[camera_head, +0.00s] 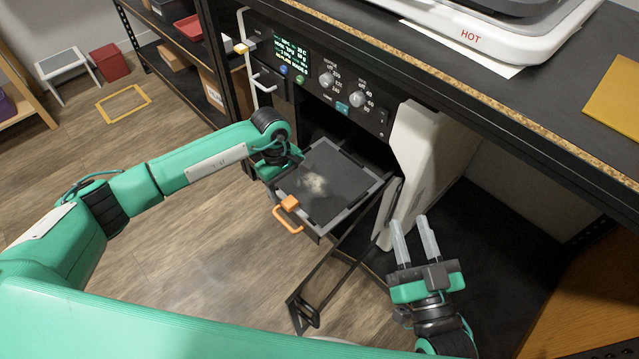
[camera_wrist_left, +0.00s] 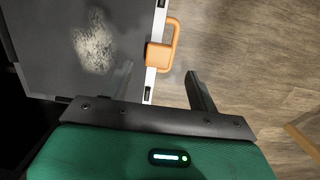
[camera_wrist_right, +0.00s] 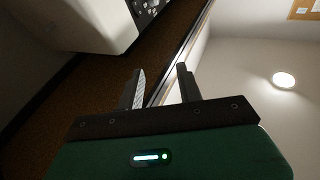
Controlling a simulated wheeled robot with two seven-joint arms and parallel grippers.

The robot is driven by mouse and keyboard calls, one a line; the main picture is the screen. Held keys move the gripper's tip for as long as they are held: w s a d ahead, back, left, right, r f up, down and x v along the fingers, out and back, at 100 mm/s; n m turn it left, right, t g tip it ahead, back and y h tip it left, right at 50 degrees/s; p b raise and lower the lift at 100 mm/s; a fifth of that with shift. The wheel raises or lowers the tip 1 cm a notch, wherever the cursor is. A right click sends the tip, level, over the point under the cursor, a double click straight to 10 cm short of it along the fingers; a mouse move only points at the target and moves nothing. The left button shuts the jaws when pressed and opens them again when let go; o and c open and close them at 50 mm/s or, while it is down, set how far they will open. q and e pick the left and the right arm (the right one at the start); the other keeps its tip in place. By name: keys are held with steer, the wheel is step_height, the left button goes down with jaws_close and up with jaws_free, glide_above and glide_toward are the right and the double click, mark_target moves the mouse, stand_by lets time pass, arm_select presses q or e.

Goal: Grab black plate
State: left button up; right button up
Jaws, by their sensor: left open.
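The black plate (camera_head: 335,173) lies flat in a pulled-out light-framed drawer below the control panel, with a patch of pale powder on it. The plate also shows in the left wrist view (camera_wrist_left: 40,55). An orange handle (camera_head: 290,204) sits on the drawer's front edge; it is also in the left wrist view (camera_wrist_left: 160,55). My left gripper (camera_wrist_left: 158,72) is open and empty, with one finger by the plate side of the frame and the other out past the handle. My right gripper (camera_head: 410,219) is open and empty, right of the drawer.
The machine's control panel (camera_head: 325,80) is above the drawer. A white panel (camera_head: 424,165) stands right of it. A black metal frame (camera_head: 325,282) hangs below the drawer. The dark worktop (camera_head: 440,70) overhangs at the right. The wooden floor at left is mostly clear.

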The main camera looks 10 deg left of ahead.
mark_target(290, 202)
arm_select(q)
steer(key=f, duration=0.3)
steer(key=f+b, duration=0.1)
steer(key=shift+s+d+f, duration=0.1)
steer(key=shift+d+f, duration=0.05)
steer(key=shift+d, duration=0.15)
steer(key=shift+f, duration=0.45)
steer(key=c, duration=1.2)
arm_select(e)
steer(key=r+t, duration=0.1)
steer(key=d+r+t, duration=0.1)
steer(key=r, duration=0.1)
steer(key=r+t, duration=0.1)
steer(key=r, duration=0.1)
steer(key=shift+d+r, duration=0.2)
steer(key=shift+d, duration=0.1)
